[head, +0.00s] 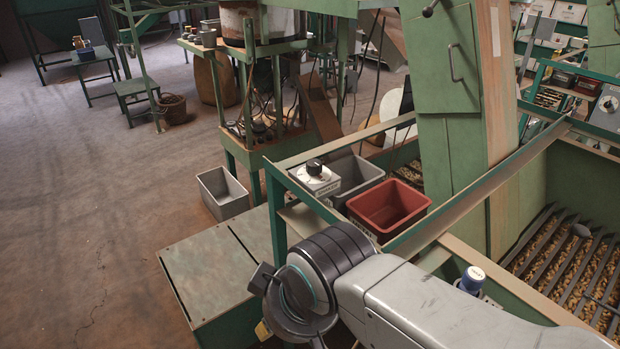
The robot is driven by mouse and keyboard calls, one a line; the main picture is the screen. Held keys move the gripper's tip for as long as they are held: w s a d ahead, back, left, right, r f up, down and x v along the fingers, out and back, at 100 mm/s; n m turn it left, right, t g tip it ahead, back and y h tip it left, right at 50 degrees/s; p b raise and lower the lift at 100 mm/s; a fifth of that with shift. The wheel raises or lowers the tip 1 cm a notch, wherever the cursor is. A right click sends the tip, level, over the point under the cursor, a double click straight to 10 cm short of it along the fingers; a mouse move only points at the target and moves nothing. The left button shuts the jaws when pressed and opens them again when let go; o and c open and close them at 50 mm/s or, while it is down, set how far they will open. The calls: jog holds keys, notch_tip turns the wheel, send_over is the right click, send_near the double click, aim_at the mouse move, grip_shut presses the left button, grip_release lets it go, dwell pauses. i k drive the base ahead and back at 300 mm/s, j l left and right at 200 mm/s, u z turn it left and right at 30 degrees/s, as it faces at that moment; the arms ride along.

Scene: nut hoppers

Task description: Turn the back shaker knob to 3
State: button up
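A black round knob (314,167) sits on top of a pale control box (316,180) at the near left corner of the green hopper frame. The box has a label on its front that is too small to read. The knob's pointer and scale cannot be read. A second pale box with a dark knob (609,104) shows at the far right edge. I cannot tell from labels which is the back one. My arm reaches in from the lower right, and its dark wrist is below the nearer knob, apart from it. I cannot make out the gripper's fingers.
A red bin (388,206) and a grey bin (351,175) stand right beside the nearer box. A slanting metal rail (480,188) crosses right of the bins. Open floor lies at left.

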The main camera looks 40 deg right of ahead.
aim_at(314, 165)
jog(key=i+u, duration=0.45)
jog(key=i, duration=0.95)
